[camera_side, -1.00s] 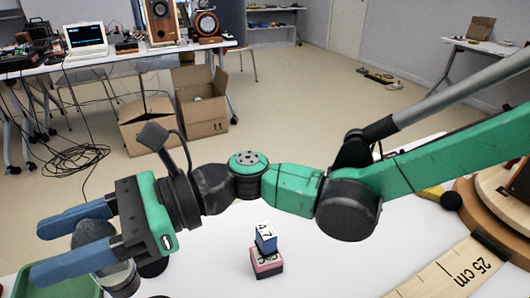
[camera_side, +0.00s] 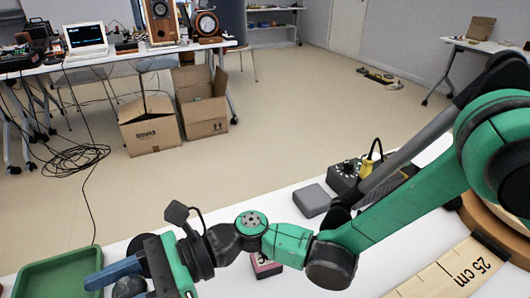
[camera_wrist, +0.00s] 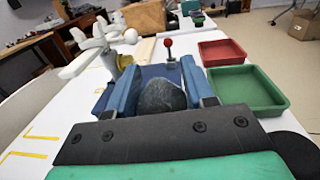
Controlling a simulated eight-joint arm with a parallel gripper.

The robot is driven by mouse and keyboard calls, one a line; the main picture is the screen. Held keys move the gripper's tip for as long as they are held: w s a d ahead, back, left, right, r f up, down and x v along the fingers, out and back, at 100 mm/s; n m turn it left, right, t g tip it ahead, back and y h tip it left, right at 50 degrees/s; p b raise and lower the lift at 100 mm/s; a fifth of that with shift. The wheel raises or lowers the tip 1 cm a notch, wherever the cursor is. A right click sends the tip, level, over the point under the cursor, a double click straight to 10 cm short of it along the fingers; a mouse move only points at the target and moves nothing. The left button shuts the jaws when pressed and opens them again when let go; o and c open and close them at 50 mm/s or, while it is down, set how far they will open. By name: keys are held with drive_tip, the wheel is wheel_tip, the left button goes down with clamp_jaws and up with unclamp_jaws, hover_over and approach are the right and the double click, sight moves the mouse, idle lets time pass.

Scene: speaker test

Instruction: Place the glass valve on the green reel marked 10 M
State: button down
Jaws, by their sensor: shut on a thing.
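My gripper (camera_side: 112,284) has blue fingers, shut on a dark grey rounded stone-like thing (camera_wrist: 160,96), held between them in the wrist view. In the side view the stone (camera_side: 130,287) is partly hidden by the near finger and the picture's lower edge. I cannot make out a glass valve in either view. I cannot identify a green reel or a 10 M marking either. My gripper is at the lower left of the side view, to the right of a green tray.
The green tray (camera_side: 62,272) is empty; a red tray (camera_wrist: 222,52) stands beyond it in the wrist view. A red-knobbed lever (camera_wrist: 167,43) and a white-bladed thing (camera_wrist: 98,48) stand ahead. A pink block (camera_side: 265,266) is partly behind my arm; a grey box (camera_side: 312,199) lies farther back.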

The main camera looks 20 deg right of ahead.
drive_tip(key=shift+c, duration=1.6)
unclamp_jaws()
drive_tip(key=shift+f, duration=0.1)
drive_tip(key=shift+d+r, duration=0.2)
drive_tip(key=w+d+r+n+t+h, duration=0.1)
drive_tip(key=w+d+n+t+h, duration=0.2)
drive_tip(key=d, duration=0.8)
drive_tip(key=w+d+n+t+h, duration=0.25)
drive_tip(key=d+n+h, duration=0.2)
drive_tip(key=d, duration=0.65)
drive_tip(key=s+d+n+t+h, duration=0.1)
drive_tip(key=d+n+h, duration=0.3)
drive_tip(key=d, duration=0.4)
drive_tip(key=s+d+n+t+h, duration=0.2)
drive_tip(key=d+n+h, duration=0.3)
drive_tip(key=d, duration=0.4)
drive_tip(key=shift+s+d+r+h, duration=0.25)
drive_tip(key=shift+s+r+h, duration=0.1)
drive_tip(key=shift+s+h, duration=0.45)
